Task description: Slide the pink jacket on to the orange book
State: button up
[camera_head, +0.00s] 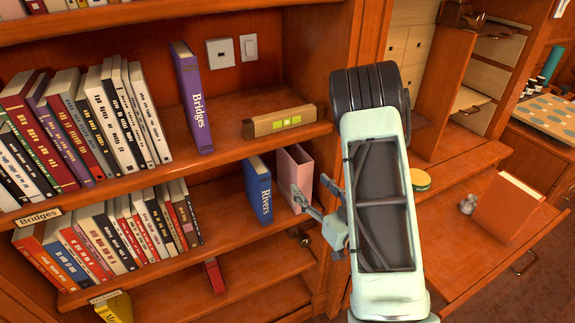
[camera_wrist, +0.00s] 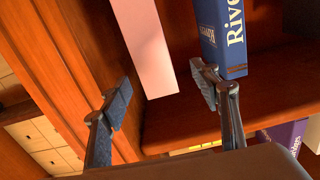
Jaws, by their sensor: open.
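The pink jacket (camera_head: 296,172) stands upright on the middle shelf, to the right of the blue Rivers book. It also shows in the wrist view (camera_wrist: 150,50), ahead of and between my fingers. My gripper (camera_head: 312,192) is open in front of the jacket, its fingers spread around the line of its near edge (camera_wrist: 160,90). I cannot tell whether they touch it.
The blue Rivers book (camera_head: 259,190) is close to the right finger in the wrist view (camera_wrist: 222,38). A wooden upright (camera_wrist: 60,65) is close to the left finger. A silvery object (camera_head: 467,203) sits left of the orange book, and a round yellow-green tin (camera_head: 420,180) lies nearer my arm.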

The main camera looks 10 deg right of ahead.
aim_at(306, 174)
jog(key=shift+d+r, duration=0.3)
jog(key=shift+r, duration=0.05)
jog(key=shift+w+b, duration=0.15)
jog(key=shift+b, duration=0.4)
jog(key=b, duration=0.2)
jog(key=w+b, duration=0.1)
jog(key=b, duration=0.3)
jog(key=shift+w+a+f, duration=0.25)
jog(key=shift+w, duration=0.05)
jog(key=b, duration=0.4)
jog(key=shift+w+a+r, duration=0.1)
jog(key=shift+w, duration=0.2)
jog(key=shift+r+x, duration=0.2)
jog(key=shift+x, duration=0.85)
jog(key=x, duration=0.6)
jog(key=shift+c, duration=0.6)
jog(key=c, duration=1.3)
